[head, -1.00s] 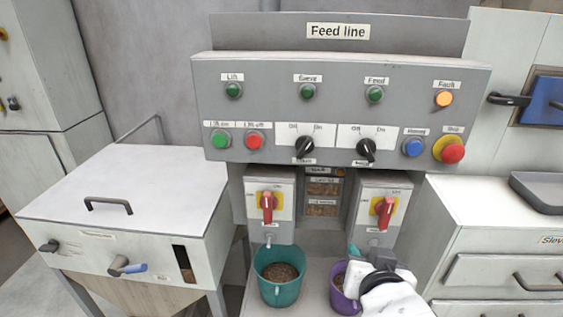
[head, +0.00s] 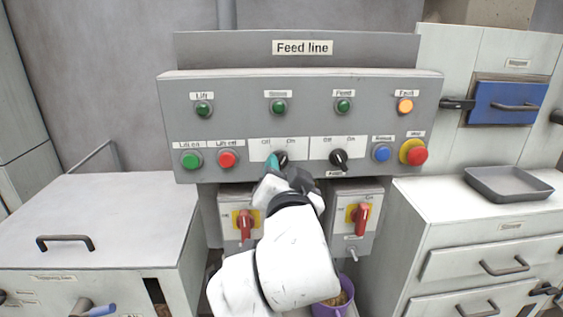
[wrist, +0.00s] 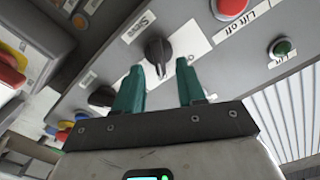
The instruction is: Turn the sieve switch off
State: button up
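The sieve switch (head: 282,156) is a black rotary knob on a white plate marked Off and On, on the grey Feed line panel (head: 240,130). My gripper partly covers it in the head view. In the wrist view the same black sieve knob (wrist: 158,52) has a "Sieve" label beside it. I cannot make out for sure which way its pointer stands. My gripper (wrist: 160,75) has its two teal fingers apart with nothing between them. The knob lies just ahead of the gap between the fingertips. My gripper also shows low in front of the knob in the head view (head: 270,163).
A similar black feed knob (head: 339,159) sits close on the right. The red Lift off button (head: 227,159) is on the left. A blue button (head: 381,153) and a red stop button (head: 417,155) are further right. Two red-handled switches (head: 245,224) are below.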

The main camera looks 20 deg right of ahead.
jog(key=shift+x, duration=1.15)
jog(key=shift+c, duration=0.3)
grip_shut()
